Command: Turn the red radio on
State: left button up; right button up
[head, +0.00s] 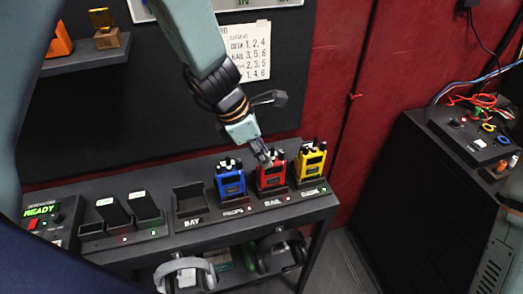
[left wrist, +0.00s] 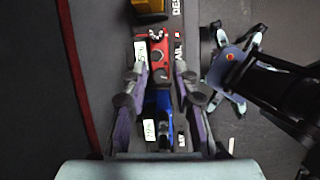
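The red radio (head: 270,178) stands upright in the charger slot marked RAIL, between the blue and yellow radios. In the left wrist view the red radio (left wrist: 153,62) lies ahead of and between the fingertips. My left gripper (head: 266,155) is just above the red radio's top, pointing down; I cannot tell whether it touches. In the left wrist view the fingers of my left gripper (left wrist: 159,75) are apart with nothing held between them. The small controls on the radio's top are partly hidden by the fingers. My right gripper does not show.
The blue radio (head: 230,181) and yellow radio (head: 310,164) stand close on either side. An empty BAY slot (head: 189,199) is left of them. Headphones (head: 184,273) hang below the shelf. A dark cabinet (head: 420,190) with wires stands at right.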

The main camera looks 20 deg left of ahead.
pick_arm(q)
jog(key=shift+o, duration=0.4)
jog(key=shift+a, duration=0.1)
jog(key=v, duration=1.2)
jog(key=shift+w+r, duration=0.1)
jog(key=shift+w, duration=0.05)
